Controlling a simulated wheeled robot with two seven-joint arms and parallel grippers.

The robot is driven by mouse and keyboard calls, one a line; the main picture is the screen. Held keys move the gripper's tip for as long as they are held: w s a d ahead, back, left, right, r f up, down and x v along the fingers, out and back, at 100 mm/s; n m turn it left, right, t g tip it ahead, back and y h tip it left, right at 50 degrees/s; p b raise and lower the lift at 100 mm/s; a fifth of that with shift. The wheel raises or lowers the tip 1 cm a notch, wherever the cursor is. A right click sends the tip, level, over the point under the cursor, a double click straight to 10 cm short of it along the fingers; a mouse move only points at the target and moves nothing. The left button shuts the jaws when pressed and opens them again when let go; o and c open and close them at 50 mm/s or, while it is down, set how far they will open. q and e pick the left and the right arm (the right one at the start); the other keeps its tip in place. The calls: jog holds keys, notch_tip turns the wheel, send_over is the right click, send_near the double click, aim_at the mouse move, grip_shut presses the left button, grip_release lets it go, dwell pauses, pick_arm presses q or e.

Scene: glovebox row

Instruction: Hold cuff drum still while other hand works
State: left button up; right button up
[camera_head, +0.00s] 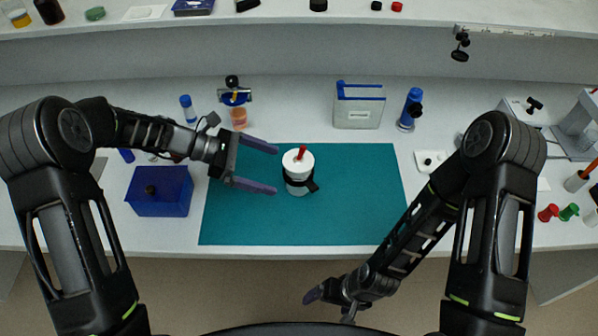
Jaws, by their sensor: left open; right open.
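The cuff drum (299,163) is a white upright cylinder with a black band around it and a red piece on top. It stands on the teal mat (350,215). My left gripper (276,169) is open just left of the drum, its fingers pointing right toward it; they appear apart from it. My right gripper (325,296) is low in the picture, in front of the table edge and away from the drum. Its fingers overlap in this view.
A blue box (160,191) stands left of the mat. Behind the mat are a grey-and-blue container (359,106), a blue bottle (410,108) and an orange jar (238,117). A small white plate (430,161) lies to the right. The mat's right half is clear.

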aim_at(294, 177)
pick_arm(q)
jog(key=b+x, duration=0.2)
jog(key=x, duration=0.4)
jog(key=shift+d+f, duration=0.1)
jog(key=shift+d+f+b, duration=0.3)
jog(key=shift+d+b, duration=0.05)
jog(key=shift+d, duration=0.35)
jog(key=shift+c, duration=0.4)
jog(key=c, duration=1.2)
